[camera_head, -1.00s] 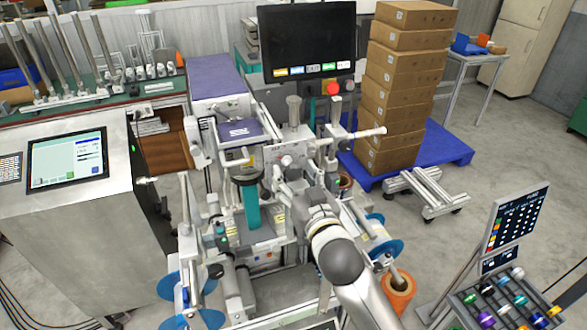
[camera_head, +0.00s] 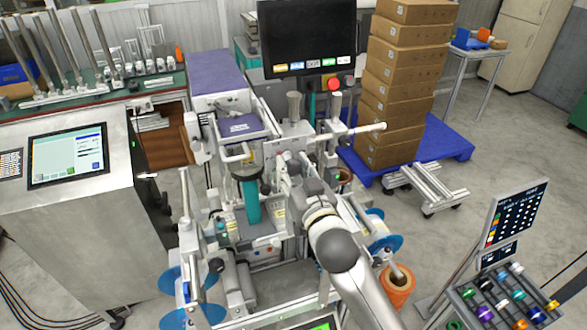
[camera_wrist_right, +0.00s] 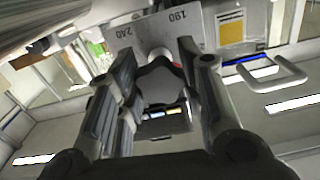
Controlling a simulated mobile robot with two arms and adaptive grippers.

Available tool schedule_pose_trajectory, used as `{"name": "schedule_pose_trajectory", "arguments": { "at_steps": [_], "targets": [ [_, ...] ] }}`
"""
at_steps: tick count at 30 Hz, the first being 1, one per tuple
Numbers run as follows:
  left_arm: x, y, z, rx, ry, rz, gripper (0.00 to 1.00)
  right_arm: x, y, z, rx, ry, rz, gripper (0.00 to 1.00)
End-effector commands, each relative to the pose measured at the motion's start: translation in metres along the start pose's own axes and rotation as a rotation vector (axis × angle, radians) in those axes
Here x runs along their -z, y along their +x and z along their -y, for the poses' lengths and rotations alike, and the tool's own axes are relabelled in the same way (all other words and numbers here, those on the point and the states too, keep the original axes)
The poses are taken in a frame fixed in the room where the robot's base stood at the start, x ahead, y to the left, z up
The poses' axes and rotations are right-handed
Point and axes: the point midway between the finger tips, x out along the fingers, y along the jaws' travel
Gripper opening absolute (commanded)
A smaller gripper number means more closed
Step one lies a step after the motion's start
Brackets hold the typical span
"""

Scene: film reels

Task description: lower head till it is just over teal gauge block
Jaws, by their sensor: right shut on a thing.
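The teal gauge block (camera_head: 252,203) stands upright on the machine in the head view. A dark round piece (camera_head: 247,173), which looks like the underside of the head (camera_head: 240,150), sits directly above it. I cannot tell whether there is a gap between them. My right gripper (camera_head: 288,172) is right of the block, at the machine's front; my arm hides part of it. In the right wrist view my right gripper (camera_wrist_right: 158,60) is shut on a dark knob (camera_wrist_right: 163,88). A metal plate (camera_wrist_right: 195,25) marked 190 and 240 is behind the knob. My left gripper is not in view.
A monitor (camera_head: 307,37) with a red button stands behind the machine. Stacked cartons (camera_head: 400,85) sit on a blue pallet (camera_head: 448,140). A cabinet with a touchscreen (camera_head: 67,155) is at left. An orange roll (camera_head: 398,288) and a panel of coloured spools (camera_head: 503,300) are at right.

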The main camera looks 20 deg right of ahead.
Motion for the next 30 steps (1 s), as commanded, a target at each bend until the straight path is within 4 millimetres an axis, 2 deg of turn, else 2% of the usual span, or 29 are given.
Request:
{"name": "schedule_pose_trajectory", "arguments": {
  "at_steps": [10, 22, 23, 27, 30],
  "targets": [
    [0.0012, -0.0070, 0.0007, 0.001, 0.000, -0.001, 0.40, 0.0008, 0.0001, 0.0005, -0.002, 0.316, 0.001, 0.11],
    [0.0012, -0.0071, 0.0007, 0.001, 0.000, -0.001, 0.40, -0.0005, 0.0001, 0.0004, -0.001, 0.359, 0.001, 0.11],
    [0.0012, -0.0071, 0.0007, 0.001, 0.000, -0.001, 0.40, -0.0005, 0.0001, 0.0004, -0.001, 0.359, 0.001, 0.39],
    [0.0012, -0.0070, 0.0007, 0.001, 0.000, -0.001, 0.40, -0.0004, 0.0000, 0.0004, -0.001, 0.358, 0.001, 0.57],
    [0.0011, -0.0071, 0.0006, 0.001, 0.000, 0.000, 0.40, -0.0003, 0.0000, 0.0004, -0.001, 0.358, 0.000, 0.57]
  ]
}}
